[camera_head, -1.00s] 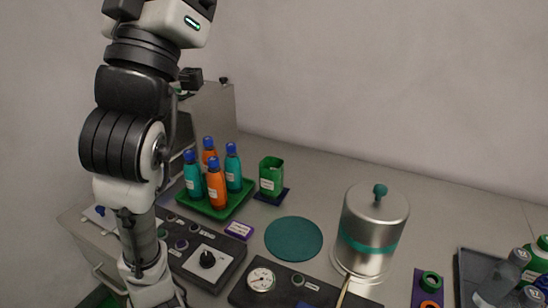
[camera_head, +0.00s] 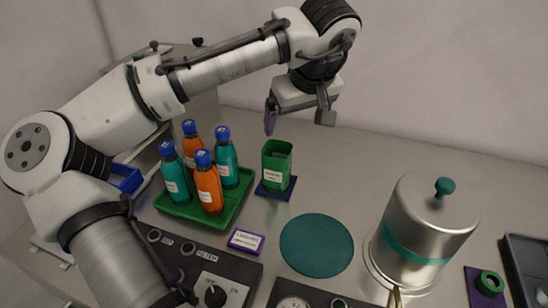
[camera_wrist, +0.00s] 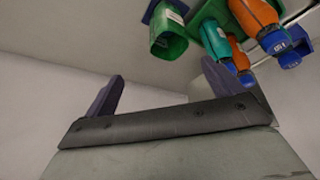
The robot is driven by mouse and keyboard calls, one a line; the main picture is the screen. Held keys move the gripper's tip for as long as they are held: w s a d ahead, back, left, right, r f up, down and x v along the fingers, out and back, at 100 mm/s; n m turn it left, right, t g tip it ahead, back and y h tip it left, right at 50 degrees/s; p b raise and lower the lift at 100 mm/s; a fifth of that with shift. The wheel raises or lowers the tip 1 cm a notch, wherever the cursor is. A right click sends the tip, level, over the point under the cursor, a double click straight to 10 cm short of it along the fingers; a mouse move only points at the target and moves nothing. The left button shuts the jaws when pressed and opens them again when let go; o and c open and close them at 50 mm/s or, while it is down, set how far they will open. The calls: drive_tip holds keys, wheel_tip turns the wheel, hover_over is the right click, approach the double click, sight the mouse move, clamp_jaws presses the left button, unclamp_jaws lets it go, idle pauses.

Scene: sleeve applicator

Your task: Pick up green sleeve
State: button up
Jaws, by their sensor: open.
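A green, square, open-topped piece with a white label (camera_head: 277,163) stands upright on a dark blue mat (camera_head: 266,194), right of the bottle tray. I cannot tell whether it is the green sleeve or a container. A small green ring (camera_head: 489,283) lies on a purple pad at the lower right and could also be the sleeve. My gripper (camera_head: 298,112) is open and empty, just above and slightly behind the labelled green piece, not touching it. In the wrist view, my open fingers (camera_wrist: 160,88) show with the green piece (camera_wrist: 168,47) beyond them, at the top.
A green tray (camera_head: 233,208) holds several orange and teal bottles, close left of the green piece. A teal disc (camera_head: 316,245) lies in front. A steel domed vessel (camera_head: 422,225) stands at right. Black control panels (camera_head: 185,255) line the front. A dark tray (camera_head: 525,262) sits at the right edge.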

drive_tip(key=shift+s+a+p+x, duration=0.1)
drive_tip(key=shift+a+p+x, duration=0.2)
drive_tip(key=shift+x, duration=2.05)
drive_tip(key=shift+s+a+p+x, duration=0.1)
drive_tip(key=shift+a+p+x, duration=0.2)
drive_tip(key=shift+x, duration=2.05)
drive_tip(key=shift+s+a+p+x, duration=0.1)
drive_tip(key=shift+a+p+x, duration=0.15)
drive_tip(key=shift+x, duration=2.1)
drive_tip(key=c, duration=1)
